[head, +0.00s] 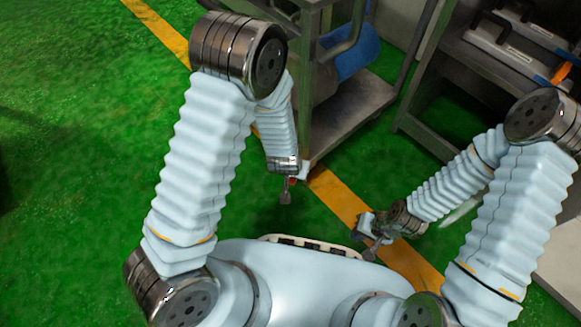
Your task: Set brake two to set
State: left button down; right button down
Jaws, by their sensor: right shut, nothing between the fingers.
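I cannot make out brake two or any brake lever in the head view. My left gripper (286,195) hangs over the green floor beside the grey metal cart, and it is small and dark, so its fingers cannot be told apart. A small red spot shows just above its tip, but what it belongs to is unclear. My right gripper (372,248) is low at the front, over the yellow floor line near my body. It is shut and empty.
A grey metal cart (345,110) with a blue cylinder (357,58) stands at the top middle. A dark shelf (455,62) with pale cases (503,48) stands at the top right. A yellow line (335,192) crosses the green floor (75,170), which is clear at the left.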

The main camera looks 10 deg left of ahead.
pick_arm(q)
jog(key=shift+d, duration=0.15)
dwell(0.3)
jog(key=c, duration=1)
grip_release()
jog(key=shift+o, duration=0.2)
jog(key=p+v, duration=0.5)
jog(key=v, duration=0.8)
jog(key=shift+r, duration=0.4)
jog(key=shift+s, duration=0.1)
jog(key=s+a+f+n+g+h+p, duration=0.2)
jog(key=s+f+n+g+h+p, duration=0.1)
jog(key=s+f+p, duration=0.2)
jog(key=s+p, duration=0.2)
jog(key=s, duration=0.1)
jog(key=shift+s+a+f+g+h, duration=0.2)
jog(key=shift+s+f+g+h, duration=0.1)
jog(key=shift+f+g, duration=0.1)
